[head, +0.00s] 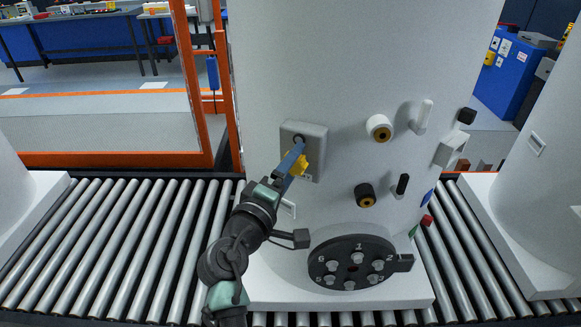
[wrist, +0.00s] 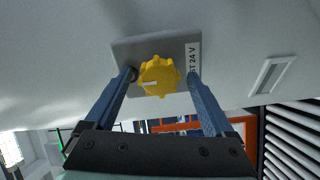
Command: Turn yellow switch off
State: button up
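The yellow switch (head: 298,164) is a ribbed rotary knob on a grey plate (head: 313,133) on the front of the white tank. In the wrist view the knob (wrist: 160,76) faces me, with a short white mark pointing left. My gripper (wrist: 161,73) is open, one blue finger on each side of the knob. Gaps show between the knob and both fingers, so it is not gripped. In the head view my gripper (head: 294,153) partly covers the plate and knob. A label ending "24 V" (wrist: 193,58) is on the plate, partly hidden by the right finger.
The tank (head: 350,60) also carries a white knob (head: 379,127), a black knob (head: 365,195), small levers and a black numbered dial (head: 352,262) below. It stands on a roller conveyor (head: 110,240) between neighbouring tanks. An orange frame (head: 195,90) stands behind, at the left.

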jog(key=b+v, duration=0.2)
jog(key=v, duration=1.1)
jog(key=s+d+r+m+t+y, duration=0.2)
jog(key=r+m+t, duration=0.25)
jog(key=r, duration=0.95)
jog(key=s+d+r+m+t+y, duration=0.25)
jog(key=r+m, duration=0.25)
jog(key=r, duration=1)
jog(key=s+d+r+t+y, duration=0.1)
jog(key=s+r+t+y, duration=0.2)
jog(key=s+r, duration=0.4)
notch_tip(320, 180, up, 2)
jog(key=shift+s+r+m+t, duration=0.1)
jog(key=shift+s+m+t, duration=0.15)
jog(key=shift+m+t, duration=0.25)
